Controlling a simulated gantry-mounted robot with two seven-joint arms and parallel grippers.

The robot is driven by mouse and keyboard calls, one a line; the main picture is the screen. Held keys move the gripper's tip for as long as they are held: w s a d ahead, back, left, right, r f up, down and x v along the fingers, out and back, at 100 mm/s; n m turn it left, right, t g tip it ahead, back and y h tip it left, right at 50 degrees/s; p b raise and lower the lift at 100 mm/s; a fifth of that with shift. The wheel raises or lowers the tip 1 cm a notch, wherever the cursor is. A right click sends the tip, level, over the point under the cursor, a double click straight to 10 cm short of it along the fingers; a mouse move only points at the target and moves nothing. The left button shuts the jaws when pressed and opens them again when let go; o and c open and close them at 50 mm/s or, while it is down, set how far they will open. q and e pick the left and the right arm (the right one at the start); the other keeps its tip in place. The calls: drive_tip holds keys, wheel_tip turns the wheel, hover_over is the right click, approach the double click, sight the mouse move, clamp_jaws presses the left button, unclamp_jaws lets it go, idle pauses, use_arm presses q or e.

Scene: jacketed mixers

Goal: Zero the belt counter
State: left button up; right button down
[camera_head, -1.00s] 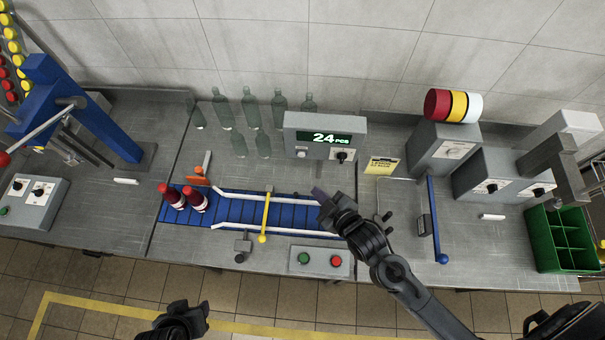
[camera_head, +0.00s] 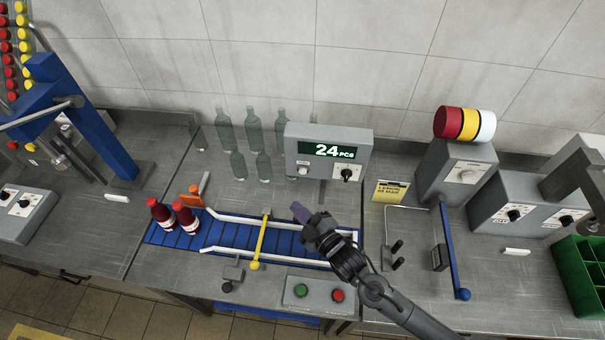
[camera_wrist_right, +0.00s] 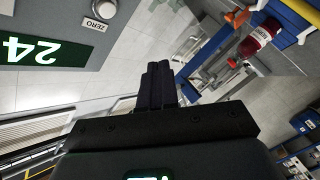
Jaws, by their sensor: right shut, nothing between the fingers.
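The belt counter (camera_head: 327,152) is a grey box on a post behind the blue belt, its green display reading 24 PCS. Under the display are a white round button (camera_head: 303,171) and a black knob (camera_head: 346,174). In the right wrist view the button (camera_wrist_right: 104,9) shows large at the top, with a ZERO label (camera_wrist_right: 95,24) beside it. My right gripper (camera_head: 300,212) is over the belt, in front of and below the counter, apart from it. Its fingers also show in the right wrist view (camera_wrist_right: 159,82), shut together and empty. My left gripper is out of view.
Two red bottles (camera_head: 184,217) stand at the left end of the blue belt (camera_head: 225,236), which has white rails and a yellow crossbar (camera_head: 261,240). Clear bottles (camera_head: 253,130) stand behind. A green and red button box (camera_head: 317,294) is in front.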

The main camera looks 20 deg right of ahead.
sight(303, 172)
drive_tip(key=shift+w, duration=0.1)
drive_tip(key=w+d+b, duration=0.3)
drive_tip(key=w+d, duration=0.1)
drive_tip(key=w, duration=0.3)
drive_tip(key=shift+w+d, duration=0.2)
idle(0.3)
drive_tip(key=shift+w+d, duration=0.1)
idle(2.0)
drive_tip(key=shift+w+d, duration=0.15)
drive_tip(key=shift+w, duration=0.1)
drive_tip(key=shift+w+d, duration=0.2)
drive_tip(key=shift+w, duration=0.2)
idle(0.8)
drive_tip(key=shift+s, duration=0.1)
drive_tip(key=shift+s+a+p, duration=0.35)
drive_tip(key=shift+s+a, duration=0.05)
drive_tip(key=shift+s, duration=0.25)
